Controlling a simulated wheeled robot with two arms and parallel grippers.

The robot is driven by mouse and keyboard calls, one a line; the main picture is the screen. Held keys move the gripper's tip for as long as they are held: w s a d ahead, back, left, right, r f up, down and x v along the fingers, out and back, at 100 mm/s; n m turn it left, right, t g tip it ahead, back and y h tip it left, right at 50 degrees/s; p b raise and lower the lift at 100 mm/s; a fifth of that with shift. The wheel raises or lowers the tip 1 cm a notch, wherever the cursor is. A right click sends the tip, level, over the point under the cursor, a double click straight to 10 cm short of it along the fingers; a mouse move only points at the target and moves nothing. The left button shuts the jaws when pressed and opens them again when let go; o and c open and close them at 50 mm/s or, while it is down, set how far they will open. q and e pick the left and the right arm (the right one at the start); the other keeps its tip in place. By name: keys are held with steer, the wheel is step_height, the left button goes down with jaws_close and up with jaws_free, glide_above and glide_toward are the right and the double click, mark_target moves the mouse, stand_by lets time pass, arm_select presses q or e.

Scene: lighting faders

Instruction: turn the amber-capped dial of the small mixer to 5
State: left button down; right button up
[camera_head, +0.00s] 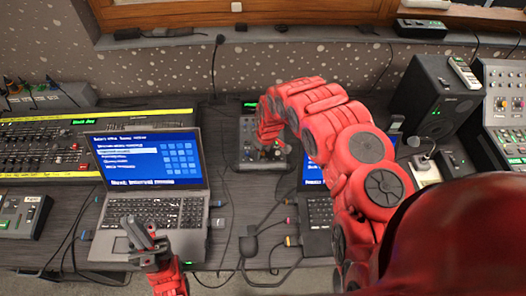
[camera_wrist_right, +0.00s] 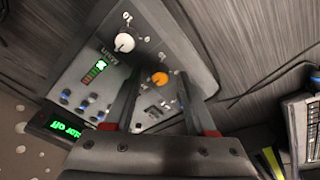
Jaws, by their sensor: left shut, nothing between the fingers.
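The small mixer (camera_head: 247,134) stands on the desk between the two laptops, partly hidden by my right arm. In the right wrist view its grey panel (camera_wrist_right: 92,50) shows an amber-capped dial (camera_wrist_right: 160,78) and a larger white-capped dial (camera_wrist_right: 124,42). My right gripper (camera_wrist_right: 157,74) is open over the panel, one finger on each side of the amber dial, with gaps showing between fingers and cap. The dial's setting is too small to read. In the head view the right gripper (camera_head: 270,151) is over the mixer. My left gripper (camera_head: 139,240) is shut and empty above the left laptop's front edge.
The left laptop (camera_head: 150,160) is open beside the mixer; a second laptop (camera_head: 317,210) is partly behind my right arm. A large mixing desk (camera_head: 45,150) lies left. A black speaker (camera_head: 437,97) stands right. Cables (camera_head: 262,238) run along the desk front.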

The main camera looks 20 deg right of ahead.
steer(key=shift+r, duration=0.1)
steer(key=p+v, duration=1.2)
steer(key=v, duration=0.5)
steer(key=shift+r, duration=0.1)
